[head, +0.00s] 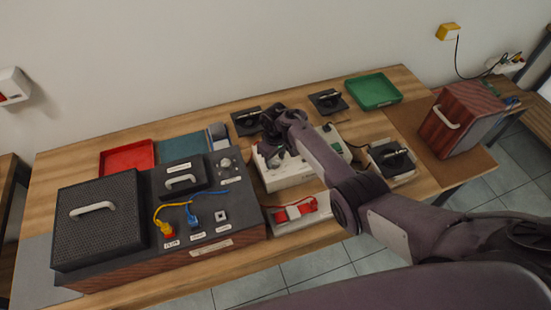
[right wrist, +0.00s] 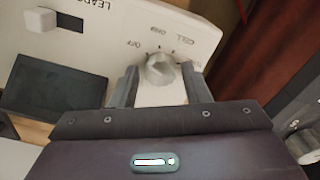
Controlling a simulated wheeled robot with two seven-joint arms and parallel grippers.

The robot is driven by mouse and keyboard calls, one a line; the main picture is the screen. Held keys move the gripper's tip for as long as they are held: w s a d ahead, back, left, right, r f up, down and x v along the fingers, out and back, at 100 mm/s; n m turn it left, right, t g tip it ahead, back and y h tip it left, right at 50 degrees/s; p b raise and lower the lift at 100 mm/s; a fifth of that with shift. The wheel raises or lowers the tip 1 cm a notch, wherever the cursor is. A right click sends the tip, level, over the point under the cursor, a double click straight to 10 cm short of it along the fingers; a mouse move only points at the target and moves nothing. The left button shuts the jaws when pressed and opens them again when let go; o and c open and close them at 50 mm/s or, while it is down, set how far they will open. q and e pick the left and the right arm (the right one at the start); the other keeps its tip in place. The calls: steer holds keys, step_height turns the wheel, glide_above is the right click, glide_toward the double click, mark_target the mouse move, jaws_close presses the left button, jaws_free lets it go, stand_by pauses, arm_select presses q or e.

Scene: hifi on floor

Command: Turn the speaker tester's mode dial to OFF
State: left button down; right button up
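The speaker tester (head: 283,178) is a cream box near the middle of the table, partly hidden under my right arm in the head view. Its mode dial (right wrist: 160,69) is a round pale grey knob on the cream panel in the right wrist view. Printed marks lie around it, with OFF at its upper left and CELL above right; which mark it points to is unclear. My right gripper (right wrist: 160,76) is open, with one finger on each side of the dial and small gaps visible. In the head view the right gripper (head: 274,148) is over the tester. My left gripper is out of view.
A dark hi-fi unit (head: 240,240) with yellow and blue plugs and a black speaker box (head: 100,230) stand at left. A red tray (head: 127,155), a green tray (head: 373,91) and a wooden speaker box (head: 468,120) stand around. A white switch (right wrist: 40,20) is on the tester's panel.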

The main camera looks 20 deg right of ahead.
mark_target(275, 161)
steer(key=shift+o, duration=0.5)
steer(key=shift+f, duration=0.1)
step_height(275, 161, up, 8)
steer(key=shift+f, duration=0.1)
steer(key=shift+s, duration=0.1)
stand_by(0.4)
